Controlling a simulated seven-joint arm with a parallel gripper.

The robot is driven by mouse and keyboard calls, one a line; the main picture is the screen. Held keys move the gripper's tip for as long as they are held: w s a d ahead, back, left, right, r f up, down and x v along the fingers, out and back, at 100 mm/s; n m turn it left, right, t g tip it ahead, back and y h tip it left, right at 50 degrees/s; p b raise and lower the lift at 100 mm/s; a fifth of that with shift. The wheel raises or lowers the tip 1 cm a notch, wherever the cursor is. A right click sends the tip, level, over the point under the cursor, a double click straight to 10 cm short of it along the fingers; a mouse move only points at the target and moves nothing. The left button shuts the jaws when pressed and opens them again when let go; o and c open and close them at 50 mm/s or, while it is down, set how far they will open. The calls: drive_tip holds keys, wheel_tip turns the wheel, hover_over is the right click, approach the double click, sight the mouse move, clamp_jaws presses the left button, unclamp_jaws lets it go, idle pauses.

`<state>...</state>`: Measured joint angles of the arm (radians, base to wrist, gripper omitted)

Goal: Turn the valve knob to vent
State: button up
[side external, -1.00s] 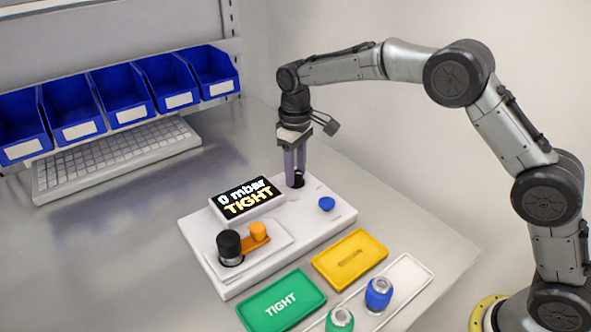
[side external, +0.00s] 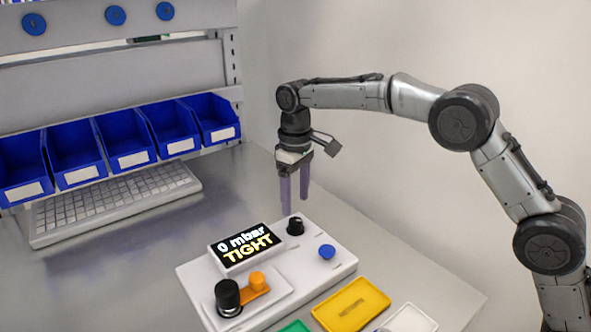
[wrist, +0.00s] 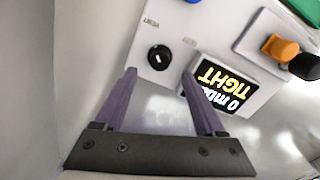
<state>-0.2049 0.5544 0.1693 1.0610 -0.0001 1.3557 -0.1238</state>
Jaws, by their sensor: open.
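The valve knob (side external: 295,225) is a small black knob at the back right corner of the white test unit (side external: 310,266). In the wrist view the knob (wrist: 159,57) carries a white pointer mark, and small labels beside it are too small to read surely. My gripper (side external: 295,204) is open and empty, its purple fingers just above and behind the knob, apart from it. In the wrist view the gripper (wrist: 158,74) has its fingertips spread, with the knob just beyond the gap. The display (side external: 246,247) reads "0 mbar TIGHT".
A blue button (side external: 327,252) is on the unit near the knob. A black cap (side external: 228,296) and an orange clamp (side external: 256,281) sit at its front left. Yellow (side external: 351,304) and green (side external: 296,327) trays lie in front. Blue bins (side external: 125,145) and a keyboard (side external: 110,205) stand behind.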

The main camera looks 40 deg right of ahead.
sight(296, 220)
wheel_tip(296, 220, up, 8)
idle(0.5)
